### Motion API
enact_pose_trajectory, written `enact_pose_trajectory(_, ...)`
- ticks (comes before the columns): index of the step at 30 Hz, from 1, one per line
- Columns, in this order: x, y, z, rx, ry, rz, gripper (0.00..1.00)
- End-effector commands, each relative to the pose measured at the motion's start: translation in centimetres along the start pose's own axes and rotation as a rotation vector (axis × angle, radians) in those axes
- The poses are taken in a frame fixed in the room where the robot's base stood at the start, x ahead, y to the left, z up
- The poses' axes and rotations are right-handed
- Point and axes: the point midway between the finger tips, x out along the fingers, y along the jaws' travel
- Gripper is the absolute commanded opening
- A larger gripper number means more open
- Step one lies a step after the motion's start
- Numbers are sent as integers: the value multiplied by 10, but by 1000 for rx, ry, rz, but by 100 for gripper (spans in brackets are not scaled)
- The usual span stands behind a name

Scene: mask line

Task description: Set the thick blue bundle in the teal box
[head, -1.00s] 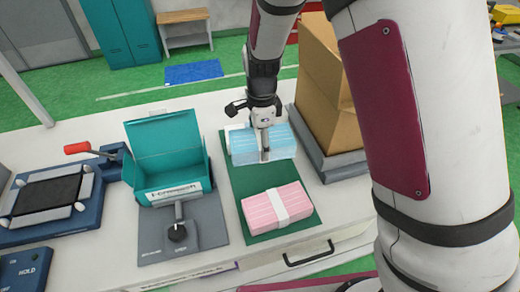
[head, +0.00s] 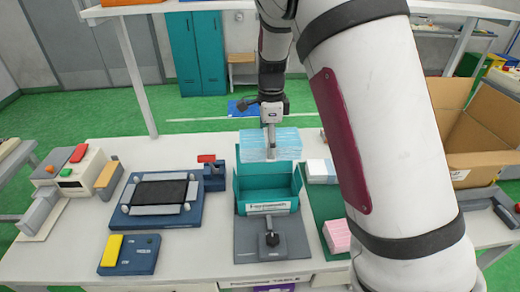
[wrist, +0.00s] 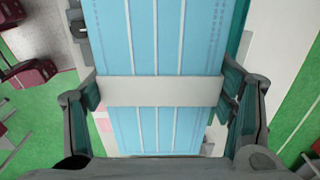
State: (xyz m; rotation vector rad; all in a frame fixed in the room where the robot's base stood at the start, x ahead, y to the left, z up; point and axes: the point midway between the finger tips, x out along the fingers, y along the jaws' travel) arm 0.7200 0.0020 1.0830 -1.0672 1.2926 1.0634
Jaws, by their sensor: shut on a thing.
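My gripper (head: 270,128) is shut on the thick blue bundle (head: 270,146) and holds it raised over the teal box (head: 267,208). In the wrist view the blue bundle (wrist: 160,50) fills the middle, with a white band across it and a finger of my gripper (wrist: 165,92) on each side. The teal box stands open, its lid up at the back and partly hidden behind the bundle. It has a white label on its front. The bundle looks level and above the rim; the exact gap cannot be told.
A pale bundle (head: 320,171) and a pink bundle (head: 337,236) lie on the green mat (head: 322,205) right of the box. A dark blue press (head: 127,218) stands left. An open cardboard box (head: 475,120) is at the far right, beyond my arm.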

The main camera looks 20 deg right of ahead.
Motion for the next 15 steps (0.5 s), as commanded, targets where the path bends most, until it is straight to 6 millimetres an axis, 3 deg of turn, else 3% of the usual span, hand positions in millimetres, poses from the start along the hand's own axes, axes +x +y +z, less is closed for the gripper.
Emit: enact_pose_trajectory(15, 37, -2, -1, 4, 0, 1, 46)
